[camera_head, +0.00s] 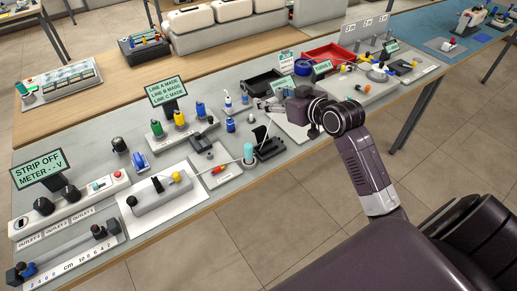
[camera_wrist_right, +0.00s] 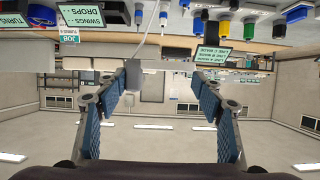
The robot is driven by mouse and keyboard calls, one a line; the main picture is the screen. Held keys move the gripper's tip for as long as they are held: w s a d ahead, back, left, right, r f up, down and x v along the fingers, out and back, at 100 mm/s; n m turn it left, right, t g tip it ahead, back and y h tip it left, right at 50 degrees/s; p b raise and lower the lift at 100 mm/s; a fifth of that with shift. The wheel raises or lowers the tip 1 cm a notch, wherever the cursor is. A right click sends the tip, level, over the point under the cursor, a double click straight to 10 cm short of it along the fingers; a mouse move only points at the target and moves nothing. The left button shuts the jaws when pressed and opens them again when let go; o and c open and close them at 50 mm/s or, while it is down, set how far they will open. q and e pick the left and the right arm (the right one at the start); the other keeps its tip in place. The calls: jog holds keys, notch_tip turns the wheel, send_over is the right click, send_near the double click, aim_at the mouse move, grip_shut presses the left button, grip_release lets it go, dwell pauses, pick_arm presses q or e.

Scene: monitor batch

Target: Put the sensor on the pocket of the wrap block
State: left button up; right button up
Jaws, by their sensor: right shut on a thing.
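My right gripper (camera_head: 264,104) reaches in from the right, low over the middle of the bench, fingers pointing left. A thin white lead runs near the left fingertip in the wrist view. I cannot tell for certain which fixture is the wrap block or see its pocket. My left gripper is not in view.
Close by stand a turquoise cylinder (camera_head: 249,153), a dark stepped block (camera_head: 265,146) and a grey fixture (camera_head: 203,145). A white block with a yellow knob (camera_head: 160,192) stands to the left. Red (camera_head: 333,54) and black (camera_head: 262,82) trays stand behind. The bench is crowded.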

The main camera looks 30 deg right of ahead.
send_over(272, 148)
notch_tip(272, 148, down, 6)
notch_tip(272, 148, down, 9)
jog(key=shift+w+f, duration=0.1)
jog(key=shift+f, duration=0.25)
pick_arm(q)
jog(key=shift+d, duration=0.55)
pick_arm(e)
jog(key=shift+f, duration=2.1)
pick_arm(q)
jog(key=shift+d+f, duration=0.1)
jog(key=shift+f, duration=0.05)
pick_arm(e)
jog(key=shift+f, duration=0.1)
